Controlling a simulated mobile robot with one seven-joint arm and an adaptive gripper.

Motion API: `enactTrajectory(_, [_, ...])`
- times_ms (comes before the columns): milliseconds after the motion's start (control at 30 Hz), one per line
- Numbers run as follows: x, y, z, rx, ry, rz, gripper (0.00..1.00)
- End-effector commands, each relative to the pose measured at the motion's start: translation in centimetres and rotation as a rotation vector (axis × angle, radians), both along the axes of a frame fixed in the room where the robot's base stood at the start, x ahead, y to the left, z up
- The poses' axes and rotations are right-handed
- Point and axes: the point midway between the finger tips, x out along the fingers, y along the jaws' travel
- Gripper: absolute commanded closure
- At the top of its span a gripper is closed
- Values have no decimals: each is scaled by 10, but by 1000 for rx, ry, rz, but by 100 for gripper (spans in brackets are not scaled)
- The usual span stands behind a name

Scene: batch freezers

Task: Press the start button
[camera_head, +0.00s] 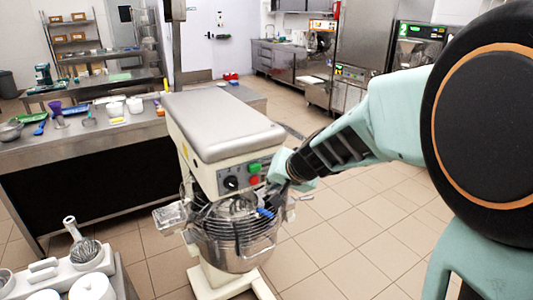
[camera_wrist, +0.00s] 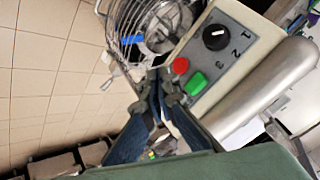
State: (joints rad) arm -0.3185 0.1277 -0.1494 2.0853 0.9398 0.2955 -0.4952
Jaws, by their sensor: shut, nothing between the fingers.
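The mixer (camera_head: 215,125) stands in the middle of the head view, with a control panel (camera_head: 240,177) on its front. The panel carries a green button (camera_head: 255,168), a red button (camera_head: 254,180) below it and a black dial (camera_head: 231,183). In the wrist view the green button (camera_wrist: 196,84), red button (camera_wrist: 181,65) and dial (camera_wrist: 215,37) are all clear. My gripper (camera_wrist: 162,84) is shut and empty, its tips beside the panel near both buttons. I cannot tell whether they touch the panel. In the head view my wrist is just right of the buttons and the fingertips are hard to make out.
Below the panel are the mixer's wire guard (camera_head: 235,215) and steel bowl (camera_head: 235,250). A steel counter (camera_head: 75,145) with bowls and utensils stands at left. A white scale-like tray with a whisk (camera_head: 85,250) is at lower left. The tiled floor at right is open.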

Motion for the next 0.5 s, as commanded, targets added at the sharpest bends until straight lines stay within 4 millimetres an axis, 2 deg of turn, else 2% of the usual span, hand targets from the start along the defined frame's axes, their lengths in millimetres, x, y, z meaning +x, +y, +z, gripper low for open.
enactTrajectory(200, [26,18,2,-2,1,1,100])
enactTrajectory(500, [44,31,1,-1,0,1,100])
